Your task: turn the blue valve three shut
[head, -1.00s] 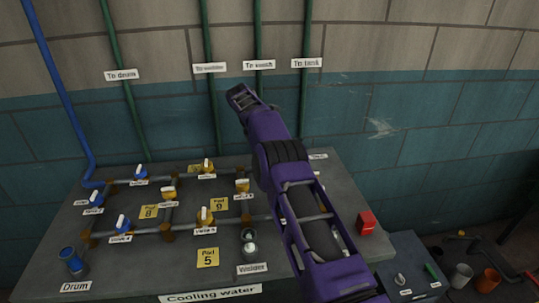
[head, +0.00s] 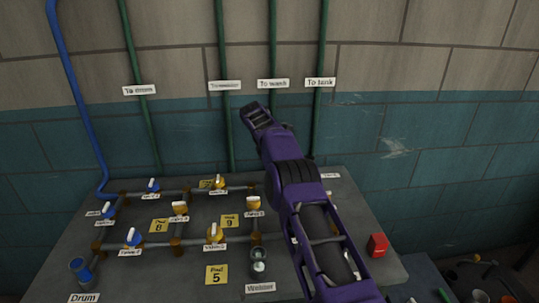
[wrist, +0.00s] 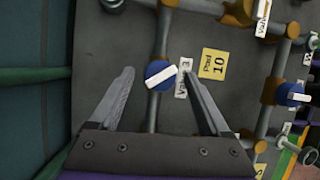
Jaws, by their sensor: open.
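The blue valve three (wrist: 160,74) shows in the wrist view, a round blue knob with a white bar handle. The bar lies tilted across its grey pipe, right end higher. A label (wrist: 184,78) reading "3" is beside it. My gripper (wrist: 158,73) is open, one finger on each side of the knob in the picture; I cannot tell whether its tips are at the knob's height. In the head view my gripper (head: 257,115) is at the end of my purple arm, in front of the wall. I cannot pick out valve three there; my arm covers part of the panel.
A yellow "Pad 10" tag (wrist: 213,63) and another blue valve (wrist: 293,95) lie right of valve three in the wrist view. In the head view, the panel (head: 120,275) carries pipes with several blue and yellow valves. A red box (head: 378,245) stands at its right.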

